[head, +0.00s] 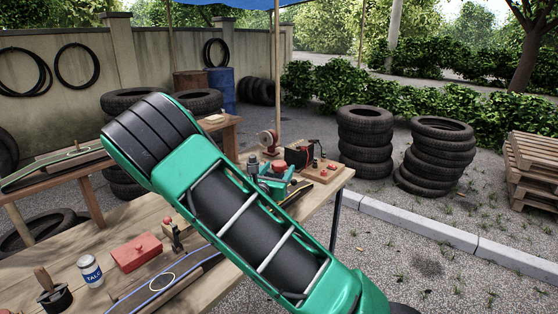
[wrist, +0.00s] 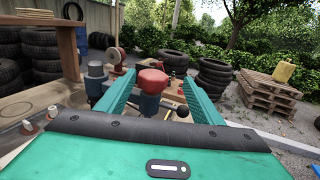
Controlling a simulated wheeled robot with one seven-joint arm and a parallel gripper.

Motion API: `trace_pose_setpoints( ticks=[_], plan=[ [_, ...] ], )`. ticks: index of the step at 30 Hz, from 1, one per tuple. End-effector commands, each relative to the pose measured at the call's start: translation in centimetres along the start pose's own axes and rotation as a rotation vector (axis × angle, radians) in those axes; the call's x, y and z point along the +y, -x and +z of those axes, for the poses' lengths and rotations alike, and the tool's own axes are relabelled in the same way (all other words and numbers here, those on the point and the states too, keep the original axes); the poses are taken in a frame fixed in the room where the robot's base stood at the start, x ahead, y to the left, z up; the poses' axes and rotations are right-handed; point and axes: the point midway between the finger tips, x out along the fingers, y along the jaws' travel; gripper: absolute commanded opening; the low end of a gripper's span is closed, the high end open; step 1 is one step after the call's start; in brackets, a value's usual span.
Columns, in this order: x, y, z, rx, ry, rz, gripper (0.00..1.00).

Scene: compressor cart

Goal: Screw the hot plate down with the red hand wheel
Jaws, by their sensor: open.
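The red hand wheel (wrist: 151,79) shows in the wrist view as a rounded red top on a dark blue-grey body (wrist: 149,103). It appears between the two teal fingers of my gripper (wrist: 160,77), which are apart and empty. I cannot tell how far beyond the fingertips it is. In the head view the red wheel (head: 279,165) is small, at the far end of the workbench, just past my arm. Teal parts beside it look like my gripper, mostly hidden by the arm. I cannot make out the hot plate; the gripper body and arm cover that area.
A grey-topped cylinder (wrist: 96,74) stands left of the left finger. A red reel (head: 268,141) and a black machine (head: 299,153) stand behind the wheel. A red box (head: 136,252) and a talc can (head: 90,270) are on the near bench. Tyre stacks (head: 366,138) stand beyond.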

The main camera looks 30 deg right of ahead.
Motion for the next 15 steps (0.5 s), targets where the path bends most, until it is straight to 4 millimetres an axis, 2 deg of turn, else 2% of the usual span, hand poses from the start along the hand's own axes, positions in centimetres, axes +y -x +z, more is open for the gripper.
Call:
trace_pose_setpoints(
  ticks=[6,15],
  plan=[
    [1.4,-2.7,0.0,0.001,-0.006,0.019,0.61],
    [1.8,-7.1,0.0,0.000,-0.005,0.022,0.61]
  ],
)
